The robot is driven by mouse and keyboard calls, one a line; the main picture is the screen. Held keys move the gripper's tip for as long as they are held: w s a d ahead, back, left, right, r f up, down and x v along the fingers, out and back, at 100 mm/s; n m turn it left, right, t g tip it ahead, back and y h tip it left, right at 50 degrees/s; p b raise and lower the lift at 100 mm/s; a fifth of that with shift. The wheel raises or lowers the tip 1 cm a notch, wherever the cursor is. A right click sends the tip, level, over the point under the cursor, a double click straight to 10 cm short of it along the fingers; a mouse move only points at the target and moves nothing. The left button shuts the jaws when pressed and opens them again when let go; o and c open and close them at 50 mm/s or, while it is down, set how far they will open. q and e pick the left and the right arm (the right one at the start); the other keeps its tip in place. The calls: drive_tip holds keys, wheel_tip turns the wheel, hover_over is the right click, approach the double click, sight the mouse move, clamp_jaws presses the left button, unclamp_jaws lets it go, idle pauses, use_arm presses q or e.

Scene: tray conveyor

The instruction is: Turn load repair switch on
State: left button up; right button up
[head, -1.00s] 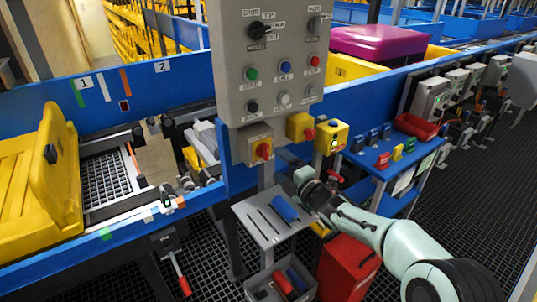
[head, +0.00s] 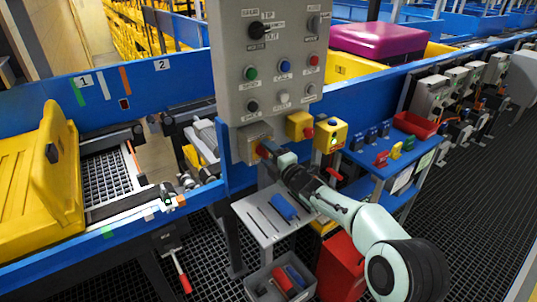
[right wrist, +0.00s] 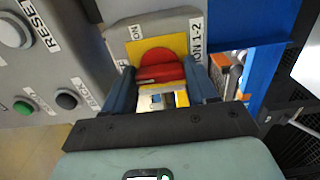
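A red rotary switch knob (right wrist: 160,72) sits on a yellow plate (right wrist: 181,44) on a grey box under the control panel. In the right wrist view labels reading "ON" and "ON 1-2" lie around it. In the head view the grey switch box (head: 246,136) shows, with its knob mostly hidden by my right gripper (head: 266,152). In the right wrist view my right gripper's fingers (right wrist: 162,78) stand apart, one on each side of the knob. I cannot tell whether they touch it. My left gripper is not in view.
The grey control panel (head: 272,75) with buttons and selector knobs rises just above the switch. Two yellow boxes (head: 299,124) (head: 331,136) stand to its right. A metal shelf (head: 259,229) with a blue item lies below, and a blue conveyor wall (head: 60,85) runs left.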

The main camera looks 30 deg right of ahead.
drive_tip(key=shift+m, duration=0.4)
drive_tip(key=m, duration=0.3)
drive_tip(key=shift+m+p, duration=0.3)
drive_tip(key=m+p, duration=0.1)
drive_tip(key=m, duration=0.3)
drive_tip(key=m+p, duration=0.1)
drive_tip(key=m, duration=0.4)
drive_tip(key=shift+p, duration=0.3)
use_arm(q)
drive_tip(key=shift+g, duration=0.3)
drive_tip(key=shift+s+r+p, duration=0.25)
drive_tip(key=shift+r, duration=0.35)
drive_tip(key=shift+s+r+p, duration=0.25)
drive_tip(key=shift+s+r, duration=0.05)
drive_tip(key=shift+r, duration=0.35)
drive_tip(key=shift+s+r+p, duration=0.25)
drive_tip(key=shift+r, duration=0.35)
use_arm(e)
drive_tip(key=shift+m, duration=2.3)
drive_tip(key=o, duration=1.1)
drive_tip(key=shift+c, duration=0.2)
